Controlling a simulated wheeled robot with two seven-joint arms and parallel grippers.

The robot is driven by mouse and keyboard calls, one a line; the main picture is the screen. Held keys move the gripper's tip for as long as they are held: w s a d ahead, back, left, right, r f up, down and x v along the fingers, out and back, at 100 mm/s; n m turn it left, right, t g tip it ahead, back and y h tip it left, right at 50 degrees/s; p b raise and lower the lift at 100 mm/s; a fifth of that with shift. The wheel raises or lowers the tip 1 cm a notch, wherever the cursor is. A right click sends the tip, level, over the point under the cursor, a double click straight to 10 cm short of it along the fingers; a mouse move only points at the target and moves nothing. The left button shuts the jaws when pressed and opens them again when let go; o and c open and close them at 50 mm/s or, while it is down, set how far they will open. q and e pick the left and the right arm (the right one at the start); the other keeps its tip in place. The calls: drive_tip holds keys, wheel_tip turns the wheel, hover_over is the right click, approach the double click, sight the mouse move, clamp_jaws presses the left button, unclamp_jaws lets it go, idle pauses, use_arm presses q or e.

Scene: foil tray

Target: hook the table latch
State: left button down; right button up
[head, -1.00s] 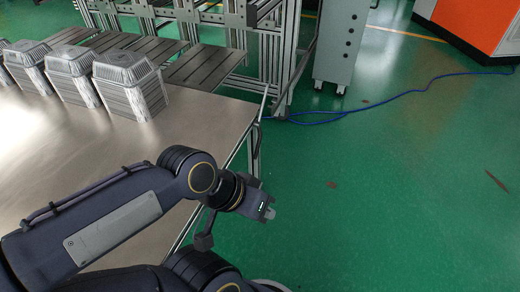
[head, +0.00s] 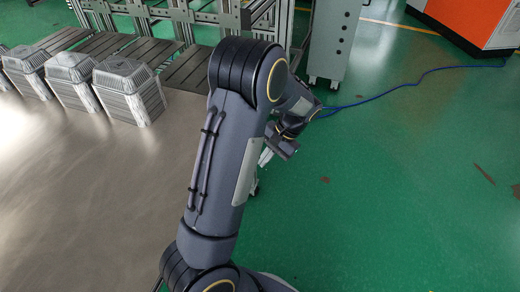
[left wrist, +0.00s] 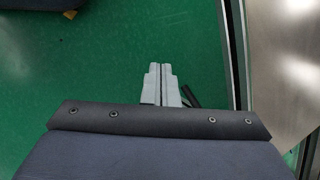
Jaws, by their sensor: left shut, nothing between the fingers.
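The metal table (head: 100,185) fills the left of the head view, and its edge and frame show at the right of the left wrist view (left wrist: 300,50). My left gripper (head: 265,157) is beyond the table's right side in the head view, partly hidden by my arm. In the left wrist view its two grey fingers (left wrist: 162,70) are together and empty, over green floor, left of the table frame. A short dark bar (left wrist: 190,97) shows just right of the fingers; I cannot tell whether it is the latch. No latch is clearly visible in the head view. My right gripper is not in view.
Stacks of foil trays (head: 130,88) stand on the table's far side. Behind are a slatted metal rack (head: 185,65) and a grey cabinet (head: 333,40). A blue cable (head: 400,87) crosses the floor. The green floor (head: 400,200) at right is mostly clear.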

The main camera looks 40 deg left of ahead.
use_arm(q)
drive_tip(key=w+d+f+m+t+y+p, duration=0.1)
drive_tip(key=w+f+m+y+p, duration=0.2)
drive_tip(key=w+f+y, duration=0.7)
drive_tip(key=m+y, duration=0.2)
drive_tip(key=y, duration=0.1)
drive_tip(key=shift+w+d+m+t, duration=0.25)
drive_tip(key=shift+d+m+t, duration=0.05)
drive_tip(key=shift+d+m, duration=0.1)
drive_tip(key=shift+a, duration=0.15)
drive_tip(key=x, duration=1)
drive_tip(key=shift+s+d+r, duration=0.45)
drive_tip(key=shift+s+r, duration=0.2)
drive_tip(key=shift+s, duration=0.05)
drive_tip(key=shift+s+d+r, duration=0.5)
drive_tip(key=shift+s+r, duration=0.2)
